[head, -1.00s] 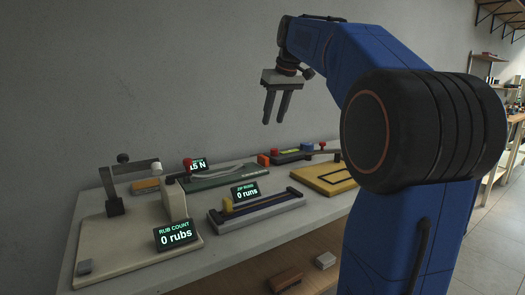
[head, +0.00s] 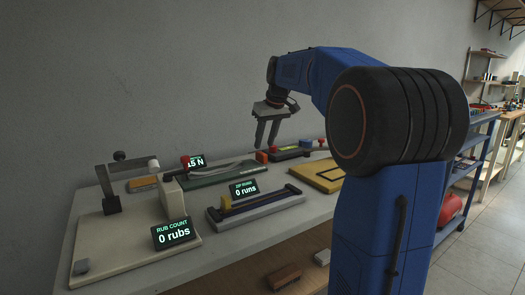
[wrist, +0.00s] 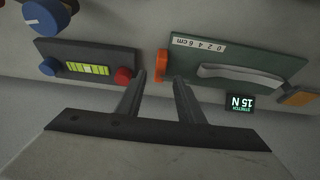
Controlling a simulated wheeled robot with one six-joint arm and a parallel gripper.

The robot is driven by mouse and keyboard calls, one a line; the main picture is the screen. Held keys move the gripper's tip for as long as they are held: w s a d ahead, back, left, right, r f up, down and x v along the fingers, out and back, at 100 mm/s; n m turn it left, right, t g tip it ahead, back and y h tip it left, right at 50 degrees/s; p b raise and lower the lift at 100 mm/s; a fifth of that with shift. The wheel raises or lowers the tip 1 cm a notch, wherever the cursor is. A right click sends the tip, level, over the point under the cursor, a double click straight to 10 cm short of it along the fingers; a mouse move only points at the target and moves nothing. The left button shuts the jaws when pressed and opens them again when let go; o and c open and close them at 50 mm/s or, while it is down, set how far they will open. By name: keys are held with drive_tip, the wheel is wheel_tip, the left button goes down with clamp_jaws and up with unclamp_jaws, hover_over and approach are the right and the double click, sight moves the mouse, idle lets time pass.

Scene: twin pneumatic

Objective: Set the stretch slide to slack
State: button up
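The stretch fixture is a dark green board (head: 222,176) with a pale grey strap (wrist: 240,74) and a small cm scale (wrist: 198,44). My gripper (head: 267,146) is open and empty, pointing down above the orange slide. In the wrist view the slide appears between the two fingertips (wrist: 160,79), and they look apart from it.
A dark box with a green-yellow gauge (wrist: 88,69) and a red knob (wrist: 123,75) stands close beside the slide. A blue knob (wrist: 43,15) is farther off. The yellow board (head: 318,176), zip fixture (head: 258,210) and rub fixture (head: 135,240) share the bench.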

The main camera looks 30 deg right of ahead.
sight(261, 153)
drive_tip(key=shift+x, duration=2.3)
clamp_jaws()
